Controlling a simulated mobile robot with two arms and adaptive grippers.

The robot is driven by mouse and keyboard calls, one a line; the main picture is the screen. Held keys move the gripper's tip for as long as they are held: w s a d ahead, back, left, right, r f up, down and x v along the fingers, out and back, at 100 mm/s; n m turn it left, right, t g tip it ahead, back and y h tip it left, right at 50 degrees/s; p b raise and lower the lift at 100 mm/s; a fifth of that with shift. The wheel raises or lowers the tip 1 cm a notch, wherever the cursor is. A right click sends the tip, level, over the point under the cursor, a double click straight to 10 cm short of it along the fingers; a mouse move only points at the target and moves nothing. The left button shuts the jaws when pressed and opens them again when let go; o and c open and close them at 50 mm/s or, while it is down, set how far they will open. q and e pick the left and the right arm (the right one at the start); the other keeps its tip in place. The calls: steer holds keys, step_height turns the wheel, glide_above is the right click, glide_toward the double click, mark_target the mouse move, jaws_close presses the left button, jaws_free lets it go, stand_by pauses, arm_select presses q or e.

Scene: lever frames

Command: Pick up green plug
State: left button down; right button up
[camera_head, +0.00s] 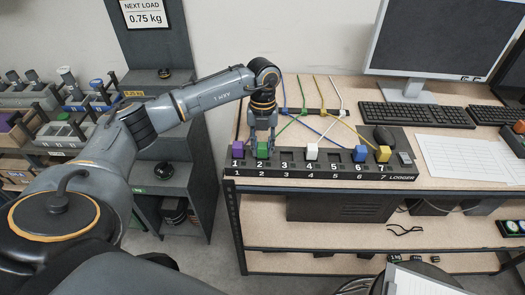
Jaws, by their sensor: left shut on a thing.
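The green plug (263,147) is at position 2 of the black logger strip (300,171) along the table's front edge. My left gripper (263,142) points down over it from above, its fingers shut around the plug. Whether the plug sits fully in its socket or is slightly raised, I cannot tell. A green cable runs from behind the gripper toward the back of the table. The purple plug (238,149) stands just left of the gripper at position 1. My right gripper is not in view.
A white plug (312,151), a blue plug (360,153) and a yellow plug (383,153) stand farther right on the strip. Crossing cables lie behind it. Shelves with bins stand left.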

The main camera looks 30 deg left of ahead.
mark_target(263, 147)
arm_select(q)
steer(key=shift+r+b, duration=0.45)
step_height(263, 147, up, 3)
steer(key=shift+s+d+f+b, duration=0.1)
steer(key=shift+s+f+b, duration=0.1)
steer(key=shift+b, duration=0.55)
steer(key=s+d+r, duration=0.3)
steer(key=s+r, duration=0.3)
steer(key=s+d+r, duration=0.3)
steer(key=s+r, duration=0.2)
steer(key=r, duration=0.2)
steer(key=shift+s+d, duration=0.4)
steer(key=shift+w, duration=0.1)
